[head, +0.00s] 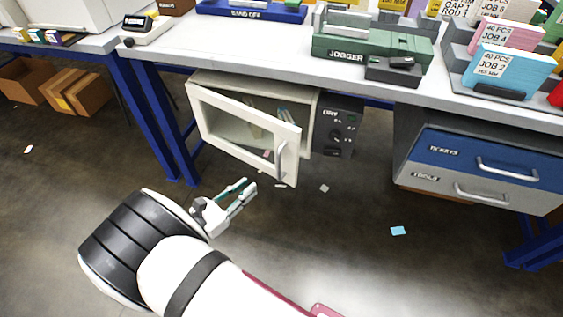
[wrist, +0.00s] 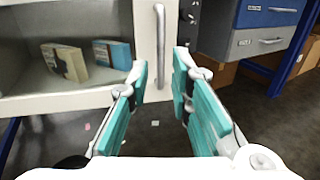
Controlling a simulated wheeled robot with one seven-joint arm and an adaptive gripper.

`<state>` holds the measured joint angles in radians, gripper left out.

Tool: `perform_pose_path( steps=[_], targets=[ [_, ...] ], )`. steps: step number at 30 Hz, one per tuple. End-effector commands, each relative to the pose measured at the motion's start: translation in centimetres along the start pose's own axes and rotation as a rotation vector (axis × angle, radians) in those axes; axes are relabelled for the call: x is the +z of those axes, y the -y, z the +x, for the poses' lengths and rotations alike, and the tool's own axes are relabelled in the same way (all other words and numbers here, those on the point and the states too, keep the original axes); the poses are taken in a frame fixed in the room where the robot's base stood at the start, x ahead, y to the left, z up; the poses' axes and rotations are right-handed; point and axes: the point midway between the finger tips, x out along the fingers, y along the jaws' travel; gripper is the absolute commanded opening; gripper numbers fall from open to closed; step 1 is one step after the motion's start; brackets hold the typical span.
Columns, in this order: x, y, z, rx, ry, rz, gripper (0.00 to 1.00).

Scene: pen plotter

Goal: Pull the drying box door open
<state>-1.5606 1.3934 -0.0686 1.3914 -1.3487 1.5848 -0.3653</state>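The drying box (head: 309,97) hangs under the bench. Its cream door (head: 292,169), with a clear window, stands ajar, its right edge swung out from the box. A vertical bar handle (head: 281,160) is on the door's right side; it also shows in the wrist view (wrist: 160,45). My gripper (head: 249,186) is open and empty, in front of the door and to the lower left of the handle in the head view. In the wrist view the teal fingers (wrist: 160,72) stand on either side of the handle's line, with the handle ahead of them and apparently not touched.
A dark control panel (head: 341,126) sits right of the box. Blue and grey drawers (head: 483,167) hang farther right. Small packs (wrist: 112,54) show behind the door window. A blue bench leg (head: 158,120) stands to the left. The floor before the door is open, with paper scraps.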

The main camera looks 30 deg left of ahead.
Motion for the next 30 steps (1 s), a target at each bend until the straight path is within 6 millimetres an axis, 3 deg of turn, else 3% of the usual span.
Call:
perform_pose_path(
  steps=[18,24,30],
  targets=[
    [0.0,0.2,11.0,-0.008,-0.002,0.001,0.2],
    [0.0,0.2,12.9,-0.006,-0.002,0.002,0.2],
    [0.1,0.2,13.3,-0.005,-0.003,0.002,0.2]
  ],
)
